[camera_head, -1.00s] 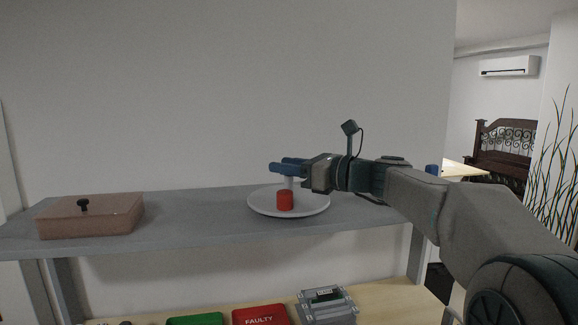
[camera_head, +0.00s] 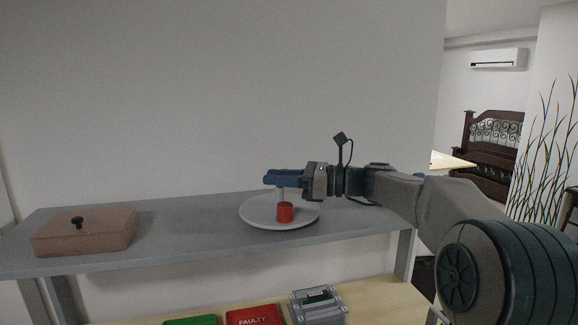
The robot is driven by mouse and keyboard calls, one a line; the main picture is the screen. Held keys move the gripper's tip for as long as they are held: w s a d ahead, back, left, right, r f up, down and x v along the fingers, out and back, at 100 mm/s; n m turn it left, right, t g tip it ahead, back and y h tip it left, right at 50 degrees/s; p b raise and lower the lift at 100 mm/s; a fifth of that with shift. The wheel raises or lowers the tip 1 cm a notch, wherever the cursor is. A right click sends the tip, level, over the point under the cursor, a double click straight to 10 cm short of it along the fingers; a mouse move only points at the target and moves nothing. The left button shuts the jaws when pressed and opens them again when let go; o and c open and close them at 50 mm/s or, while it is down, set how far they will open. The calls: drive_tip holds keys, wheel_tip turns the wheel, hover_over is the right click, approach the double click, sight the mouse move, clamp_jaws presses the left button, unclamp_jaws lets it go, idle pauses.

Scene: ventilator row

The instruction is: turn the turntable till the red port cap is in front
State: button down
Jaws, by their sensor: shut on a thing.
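The turntable (camera_head: 256,221) is a round white disc on the grey upper shelf. A pale upright post (camera_head: 279,194) stands up from it. The red port cap (camera_head: 285,213) is a short red cylinder on the disc, on the near side of the post and a little to its right in the picture. My gripper (camera_head: 282,178) comes in from the right, above the disc, with its blue fingers level at the top of the post. It is shut on the post; the fingers hide the post's top.
A pinkish-brown lidded box (camera_head: 84,233) with a dark knob sits on the left of the shelf (camera_head: 185,228). Below, the wooden lower shelf holds a green bin (camera_head: 190,321), a red bin marked FAULTY (camera_head: 253,316) and a grey device (camera_head: 318,306). The upper shelf is bare between box and turntable.

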drive_tip(key=shift+r+n+g+p, duration=0.25)
drive_tip(key=shift+n+g+p, duration=0.15)
drive_tip(key=shift+g+p, duration=0.35)
drive_tip(key=shift+f+n+g, duration=0.2)
drive_tip(key=shift+n+g, duration=0.1)
drive_tip(key=shift+g, duration=0.05)
drive_tip(key=c, duration=1.3)
unclamp_jaws()
drive_tip(key=shift+d, duration=0.1)
drive_tip(key=d, duration=0.4)
drive_tip(key=d+b, duration=0.1)
drive_tip(key=d, duration=0.8)
drive_tip(key=shift+s+d, duration=0.35)
drive_tip(key=shift+s, duration=0.05)
